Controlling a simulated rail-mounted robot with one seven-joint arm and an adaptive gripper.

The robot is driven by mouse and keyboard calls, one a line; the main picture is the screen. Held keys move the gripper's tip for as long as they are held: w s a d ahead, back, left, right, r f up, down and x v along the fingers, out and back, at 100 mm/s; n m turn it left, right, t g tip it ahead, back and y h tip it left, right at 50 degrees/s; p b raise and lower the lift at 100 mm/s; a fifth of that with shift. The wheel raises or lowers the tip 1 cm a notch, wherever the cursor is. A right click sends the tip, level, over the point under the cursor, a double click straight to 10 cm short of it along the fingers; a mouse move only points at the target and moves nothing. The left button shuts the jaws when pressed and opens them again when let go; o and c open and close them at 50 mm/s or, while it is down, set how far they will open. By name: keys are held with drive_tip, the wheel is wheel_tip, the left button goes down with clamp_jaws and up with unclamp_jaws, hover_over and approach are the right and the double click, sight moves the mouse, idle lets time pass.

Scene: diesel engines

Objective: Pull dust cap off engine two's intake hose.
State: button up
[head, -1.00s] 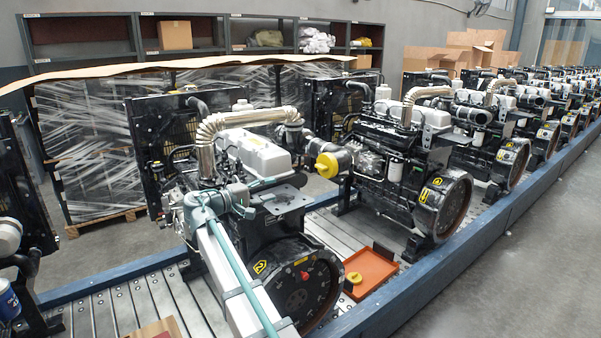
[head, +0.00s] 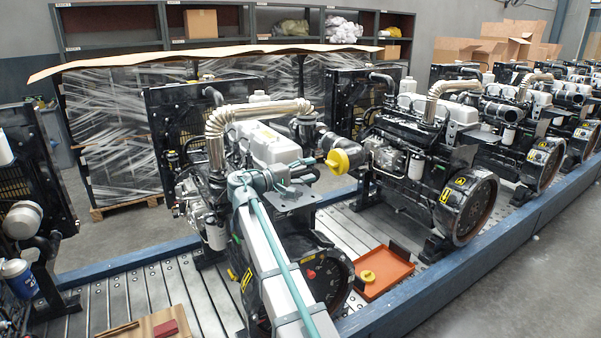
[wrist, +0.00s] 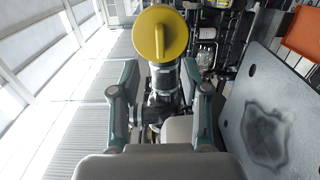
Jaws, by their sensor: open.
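A round yellow dust cap (head: 342,160) with a raised grip bar sits on the end of a dark intake hose (head: 381,157), between the front engine (head: 268,147) and the one behind it. In the wrist view the cap (wrist: 160,32) faces me at the top centre, its bar upright. My gripper (wrist: 160,72) is open and empty, with one finger on each side below the cap. The cap lies ahead of the fingertips; I cannot tell the exact gap.
An orange tray (head: 398,277) holding another yellow cap (head: 367,276) lies on the slatted deck right of the front engine. A grey plate (wrist: 270,120) is close on the right in the wrist view. More engines stand in a row behind. A blue rail (head: 450,262) edges the deck.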

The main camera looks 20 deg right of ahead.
sight(328, 165)
drive_tip(key=shift+w+d, duration=0.25)
drive_tip(key=shift+d, duration=1.4)
drive_tip(key=shift+w+d, duration=0.2)
drive_tip(key=shift+d, duration=1.4)
drive_tip(key=shift+b, duration=0.4)
clamp_jaws()
